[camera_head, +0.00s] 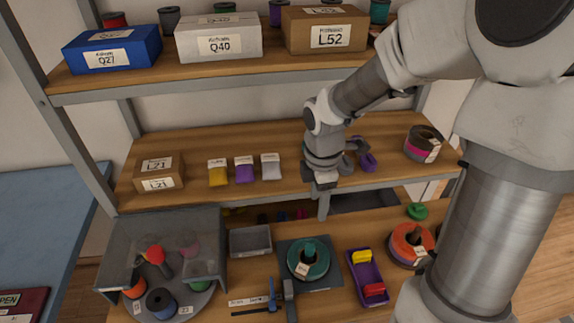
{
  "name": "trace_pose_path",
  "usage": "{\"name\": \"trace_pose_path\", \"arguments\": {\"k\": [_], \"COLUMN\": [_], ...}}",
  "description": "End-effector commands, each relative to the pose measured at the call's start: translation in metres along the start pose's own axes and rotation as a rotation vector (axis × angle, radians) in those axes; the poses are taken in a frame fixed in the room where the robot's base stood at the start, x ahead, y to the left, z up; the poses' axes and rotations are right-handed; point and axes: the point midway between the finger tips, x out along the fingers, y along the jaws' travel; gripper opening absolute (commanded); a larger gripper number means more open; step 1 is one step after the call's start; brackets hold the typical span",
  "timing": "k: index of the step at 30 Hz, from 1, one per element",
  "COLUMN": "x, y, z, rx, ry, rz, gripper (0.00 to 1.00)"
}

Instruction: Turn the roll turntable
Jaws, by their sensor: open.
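What looks like the roll turntable is a round grey plate (190,308) inside a grey open-fronted housing (125,237) at the lower left. Cord rolls sit on it: an orange one (134,291), a dark blue one (161,303) and a green one (199,284). A red-topped knob or handle (155,255) stands up near its middle.
The middle shelf holds a box (158,171), small packets (244,169), a purple item (367,160) and a roll (423,143). On the lower surface are a grey tray (250,240), a teal roll (308,259), a purple tray (371,294) and an orange roll (411,243).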

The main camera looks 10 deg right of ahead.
Motion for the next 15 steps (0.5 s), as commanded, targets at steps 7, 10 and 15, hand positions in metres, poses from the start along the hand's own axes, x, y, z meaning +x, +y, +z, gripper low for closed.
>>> {"name": "trace_pose_path", "arguments": {"k": [7, 10, 15], "x": [0.013, 0.026, 0.062], "y": [-0.001, -0.002, -0.003], "z": [-0.005, -0.006, -0.007], "rx": [-0.134, -0.134, -0.133], "ry": [0.027, 0.027, 0.028], "rz": [-0.018, -0.020, -0.021], "gripper": [0.62, 0.62, 0.62]}}
